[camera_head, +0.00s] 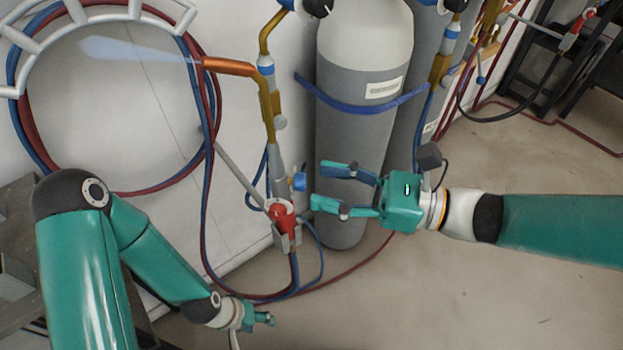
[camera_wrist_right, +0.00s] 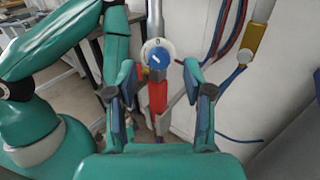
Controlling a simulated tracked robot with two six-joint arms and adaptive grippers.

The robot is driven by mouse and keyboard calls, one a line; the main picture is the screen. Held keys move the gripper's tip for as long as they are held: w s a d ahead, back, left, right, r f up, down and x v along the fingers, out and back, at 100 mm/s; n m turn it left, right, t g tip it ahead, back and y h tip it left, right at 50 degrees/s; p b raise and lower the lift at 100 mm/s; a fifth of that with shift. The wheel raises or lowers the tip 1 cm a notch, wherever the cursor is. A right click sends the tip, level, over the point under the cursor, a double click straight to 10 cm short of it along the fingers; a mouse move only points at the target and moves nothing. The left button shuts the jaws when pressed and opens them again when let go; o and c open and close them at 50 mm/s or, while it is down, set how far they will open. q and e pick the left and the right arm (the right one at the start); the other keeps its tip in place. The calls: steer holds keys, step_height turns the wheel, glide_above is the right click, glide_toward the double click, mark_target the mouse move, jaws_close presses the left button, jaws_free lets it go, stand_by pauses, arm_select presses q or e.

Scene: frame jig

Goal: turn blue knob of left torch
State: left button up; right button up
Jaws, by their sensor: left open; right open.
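The left torch stands upright at the white wall, with a copper nozzle (camera_head: 228,66), a brass neck (camera_head: 268,100) and a pale blue flame from its tip. Its blue knob (camera_head: 299,182) sticks out to the right, low on the torch, just above a red part (camera_head: 283,212). My right gripper (camera_head: 317,184) is open and empty, its fingertips just right of the knob. In the right wrist view the blue knob (camera_wrist_right: 156,57) has a white pointer mark and lies ahead, between the spread fingers (camera_wrist_right: 158,78), apart from both. My left gripper (camera_head: 266,318) is open, low down.
A grey gas cylinder (camera_head: 355,130) with a blue strap stands close behind my right gripper. Red and blue hoses (camera_head: 205,190) loop around the torch and along the floor. A second torch (camera_head: 440,70) stands farther right. The floor (camera_head: 450,300) at lower right is clear.

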mark_target(305, 182)
steer(key=shift+x, duration=1.7)
jaws_close()
steer(key=shift+d, duration=0.1)
